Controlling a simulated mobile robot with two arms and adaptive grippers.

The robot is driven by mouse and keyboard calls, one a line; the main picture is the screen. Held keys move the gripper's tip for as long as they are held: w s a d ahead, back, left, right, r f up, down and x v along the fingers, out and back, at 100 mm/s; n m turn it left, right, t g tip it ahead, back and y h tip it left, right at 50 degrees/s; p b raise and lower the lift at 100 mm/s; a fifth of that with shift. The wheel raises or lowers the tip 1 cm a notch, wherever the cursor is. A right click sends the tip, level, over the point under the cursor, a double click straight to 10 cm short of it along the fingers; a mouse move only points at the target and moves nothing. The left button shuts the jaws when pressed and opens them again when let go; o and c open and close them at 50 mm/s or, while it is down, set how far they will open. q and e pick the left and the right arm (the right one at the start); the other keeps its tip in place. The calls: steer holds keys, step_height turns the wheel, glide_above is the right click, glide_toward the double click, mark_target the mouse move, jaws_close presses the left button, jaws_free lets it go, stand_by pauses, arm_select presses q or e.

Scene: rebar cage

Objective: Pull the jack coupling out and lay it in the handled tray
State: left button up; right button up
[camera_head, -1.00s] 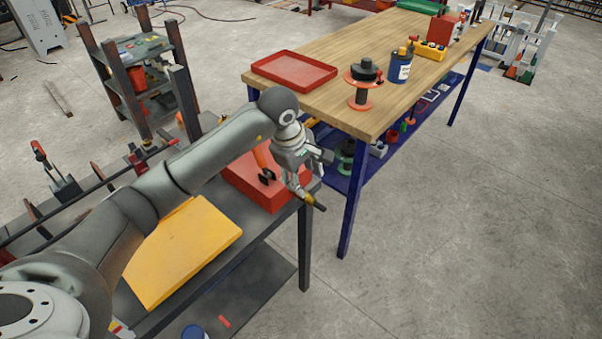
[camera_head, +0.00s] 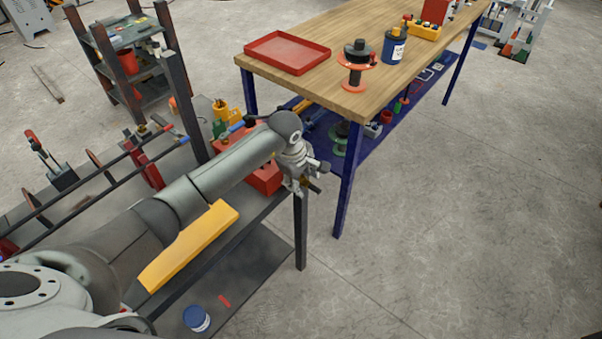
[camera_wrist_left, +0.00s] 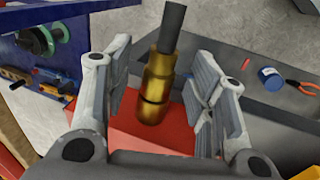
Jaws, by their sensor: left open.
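The jack coupling is a brass, stepped cylinder with a dark rod at one end, seen in the left wrist view (camera_wrist_left: 155,90) above a red block (camera_wrist_left: 128,136). In the head view only a small part of it shows beside the gripper. My left gripper (camera_head: 298,186) is open, with a finger on each side of the coupling in the left wrist view (camera_wrist_left: 160,82); contact cannot be told. The red block (camera_head: 266,179) sits at the bench end, partly hidden by my left arm. A shallow red tray (camera_head: 287,52) lies on the wooden table; no handle is clear on it.
The wooden table (camera_head: 330,88) holds a spool (camera_head: 355,68), a blue can (camera_head: 393,50) and a yellow bin (camera_head: 424,31). A yellow panel (camera_head: 190,244) lies on the bench. A blue tin (camera_head: 196,318) stands on the lower shelf. The floor at right is clear.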

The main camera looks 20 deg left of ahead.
mark_target(319, 191)
arm_select(q)
jaws_close()
steer(key=shift+s+d, duration=0.3)
steer(key=shift+d, duration=0.6)
steer(key=shift+s+d, duration=0.35)
steer(key=shift+d, duration=0.5)
steer(key=shift+s+d, duration=0.3)
steer(key=shift+d, duration=0.6)
